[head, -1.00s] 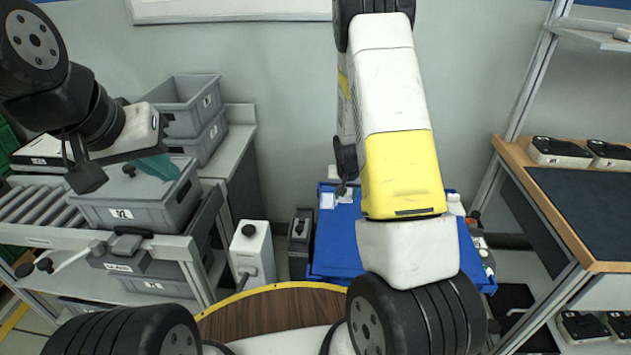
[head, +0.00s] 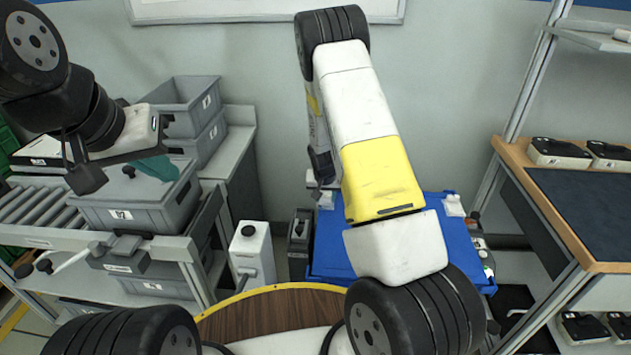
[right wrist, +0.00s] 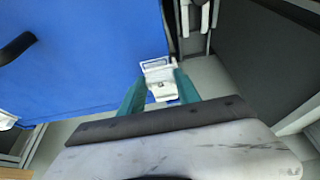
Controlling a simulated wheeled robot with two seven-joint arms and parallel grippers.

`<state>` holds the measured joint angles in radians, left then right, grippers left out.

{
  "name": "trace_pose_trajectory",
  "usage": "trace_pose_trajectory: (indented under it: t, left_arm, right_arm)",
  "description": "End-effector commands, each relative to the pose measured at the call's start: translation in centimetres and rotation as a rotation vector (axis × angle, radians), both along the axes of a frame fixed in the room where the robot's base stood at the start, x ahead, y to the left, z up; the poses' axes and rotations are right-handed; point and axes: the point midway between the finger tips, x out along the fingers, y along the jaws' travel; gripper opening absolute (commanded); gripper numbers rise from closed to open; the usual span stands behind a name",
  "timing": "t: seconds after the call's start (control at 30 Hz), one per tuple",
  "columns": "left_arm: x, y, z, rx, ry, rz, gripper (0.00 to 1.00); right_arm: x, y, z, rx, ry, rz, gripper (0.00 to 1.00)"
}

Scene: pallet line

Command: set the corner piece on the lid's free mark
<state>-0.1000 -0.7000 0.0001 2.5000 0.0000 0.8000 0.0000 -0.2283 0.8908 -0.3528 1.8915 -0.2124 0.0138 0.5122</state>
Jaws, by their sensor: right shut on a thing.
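The blue lid (head: 335,255) lies beyond the round wooden table, partly hidden by my right arm. It fills the left of the right wrist view (right wrist: 70,60). My right gripper (right wrist: 160,92) has teal fingers shut on the white corner piece (right wrist: 165,88), at a corner of the lid. A pale patch shows beside the piece; I cannot tell whether the piece touches the lid. In the head view my right gripper is mostly hidden. Another white corner piece (head: 453,205) sits at the lid's far right corner. My left gripper (head: 153,168) hangs over a grey crate; its opening is unclear.
A white canister (head: 252,255) stands left of the lid. A wooden-edged bench (head: 585,205) with a dark mat is at right. The round wooden table (head: 265,310) is in front.

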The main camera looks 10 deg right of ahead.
Motion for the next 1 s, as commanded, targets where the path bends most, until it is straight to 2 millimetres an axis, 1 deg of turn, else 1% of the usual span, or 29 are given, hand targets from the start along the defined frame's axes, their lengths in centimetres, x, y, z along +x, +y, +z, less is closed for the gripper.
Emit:
trace_pose_trajectory:
  t: [0.4, 0.5, 0.53, 0.57, 0.6, 0.63, 0.9, 1.0]
  left_arm:
    - [0.0, 0.0, 0.0, 0.0, 0.0, 0.0, 0.0]
    - [0.0, 0.0, 0.0, 0.0, 0.0, 0.0, 0.0]
    - [0.0, 0.0, 0.0, 0.0, 0.0, 0.0, 0.0]
    - [0.0, 0.0, 0.0, 0.0, 0.0, 0.0, 0.0]
    - [0.0, 0.0, 0.0, 0.0, 0.0, 0.0, 0.0]
    - [0.0, 0.0, 0.0, 0.0, 0.0, 0.0, 0.0]
    - [0.0, 0.0, 0.0, 0.0, 0.0, 0.0, 0.0]
    - [0.0, 0.0, 0.0, 0.0, 0.0, 0.0, 0.0]
  right_arm:
    - [0.0, 0.0, -1.2, 0.0, 0.0, 0.001, 0.0]
    - [0.0, 0.0, -1.2, 0.0, 0.0, 0.0, 0.0]
    - [0.0, 0.0, -1.2, 0.0, 0.0, 0.0, 0.43]
    - [0.0, 0.0, -1.2, 0.0, 0.0, 0.0, 0.49]
    - [0.0, 0.0, -1.2, 0.0, 0.0, 0.0, 0.57]
    - [0.0, 0.0, -1.2, 0.0, 0.0, 0.0, 0.61]
    - [0.0, 0.0, -1.2, 0.0, 0.0, 0.0, 0.61]
    - [0.0, 0.0, -0.8, 0.0, -0.001, 0.0, 0.61]
